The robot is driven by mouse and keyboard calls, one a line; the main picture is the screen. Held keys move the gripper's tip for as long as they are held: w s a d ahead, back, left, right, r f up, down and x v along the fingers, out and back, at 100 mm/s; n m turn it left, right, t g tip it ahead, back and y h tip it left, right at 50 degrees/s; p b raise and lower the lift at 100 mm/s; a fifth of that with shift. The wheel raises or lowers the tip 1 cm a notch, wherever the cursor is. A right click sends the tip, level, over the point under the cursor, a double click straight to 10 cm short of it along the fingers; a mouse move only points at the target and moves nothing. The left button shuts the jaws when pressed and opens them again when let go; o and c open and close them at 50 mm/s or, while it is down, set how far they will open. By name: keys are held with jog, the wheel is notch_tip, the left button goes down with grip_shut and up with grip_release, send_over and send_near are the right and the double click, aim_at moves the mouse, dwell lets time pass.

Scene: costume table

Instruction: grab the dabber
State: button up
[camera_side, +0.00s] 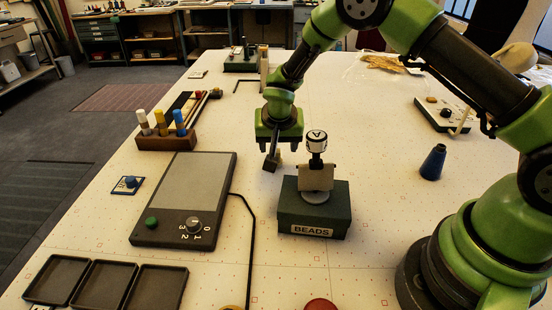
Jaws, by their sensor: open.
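Which thing is the dabber is not certain. One candidate is a tool with a black-and-white knob marked with a letter (316,142), a dark neck and a beige block, upright on a white disc on top of the dark green BEADS box (300,215). Another is a small dark-handled tool with a brown block end (271,161), tilted just below my gripper. My gripper (279,146) points down with its jaws apart, left of the knobbed tool. The dark handle's upper end runs up toward the jaws; I cannot tell whether it lies between them or behind.
A wooden rack (166,142) with several capped sticks and a grey control panel (185,199) are on the left. Empty black trays (105,283) lie front left. A black cable crosses the table.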

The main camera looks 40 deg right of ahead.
aim_at(276, 155)
jog(key=shift+x, duration=2.65)
jog(key=shift+w+a, duration=0.2)
jog(key=c, duration=0.9)
